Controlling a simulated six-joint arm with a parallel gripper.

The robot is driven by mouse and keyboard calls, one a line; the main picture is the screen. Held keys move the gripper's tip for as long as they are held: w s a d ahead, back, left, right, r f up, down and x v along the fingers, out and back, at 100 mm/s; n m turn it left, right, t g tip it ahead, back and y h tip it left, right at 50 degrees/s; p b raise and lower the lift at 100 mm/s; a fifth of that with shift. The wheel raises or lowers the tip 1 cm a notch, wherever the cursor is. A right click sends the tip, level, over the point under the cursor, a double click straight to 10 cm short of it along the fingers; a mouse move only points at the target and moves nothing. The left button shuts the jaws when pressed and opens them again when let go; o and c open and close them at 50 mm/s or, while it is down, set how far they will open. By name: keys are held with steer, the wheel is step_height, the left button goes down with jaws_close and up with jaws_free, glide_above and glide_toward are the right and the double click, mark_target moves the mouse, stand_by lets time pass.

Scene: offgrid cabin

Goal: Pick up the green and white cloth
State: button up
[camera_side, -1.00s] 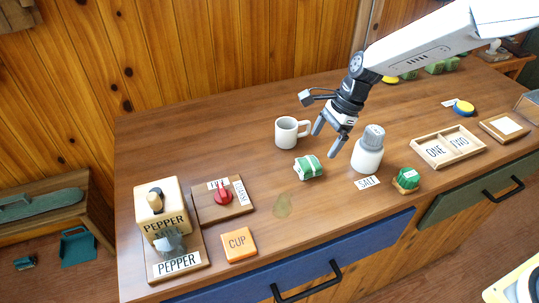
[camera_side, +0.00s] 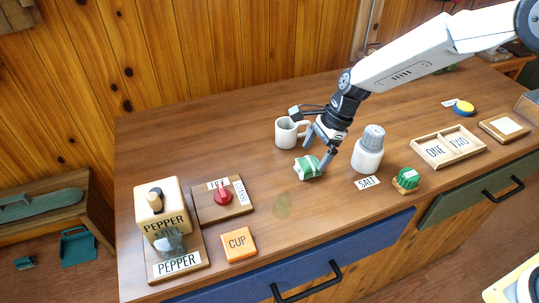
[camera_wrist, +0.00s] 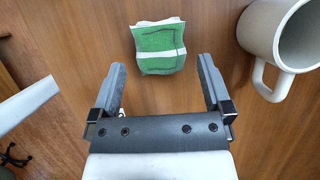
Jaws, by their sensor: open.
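The green and white cloth (camera_side: 308,167) is a small folded bundle lying on the wooden counter, in front of the mug. In the wrist view the cloth (camera_wrist: 159,46) lies just beyond my fingertips, roughly centred between them. My gripper (camera_side: 316,154) is open and empty, low over the counter at the cloth. In the side view one finger overlaps the cloth's upper edge and the other is at its right. In the wrist view my gripper (camera_wrist: 160,72) has its fingers spread wider than the cloth. I cannot tell whether a finger touches it.
A white mug (camera_side: 287,133) stands close behind the cloth; its handle (camera_wrist: 268,80) is near my right finger. A grey-capped salt shaker (camera_side: 367,155) stands to the right. Another green bundle (camera_side: 406,180) lies farther right. The counter (camera_side: 340,205) in front of the cloth is clear.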

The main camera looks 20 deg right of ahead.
mark_target(309, 162)
steer(key=shift+x, duration=1.9)
steer(key=shift+a, duration=0.1)
steer(key=shift+c, duration=0.2)
steer(key=c, duration=1.2)
steer(key=shift+o, duration=0.2)
steer(key=shift+r, duration=0.15)
steer(key=shift+w+r, duration=0.1)
steer(key=shift+r, duration=0.6)
steer(key=s+d+r, duration=0.4)
steer(key=s+r, duration=0.7)
steer(key=s, duration=0.2)
steer(key=shift+s+r, duration=0.2)
steer(key=shift+s, duration=0.05)
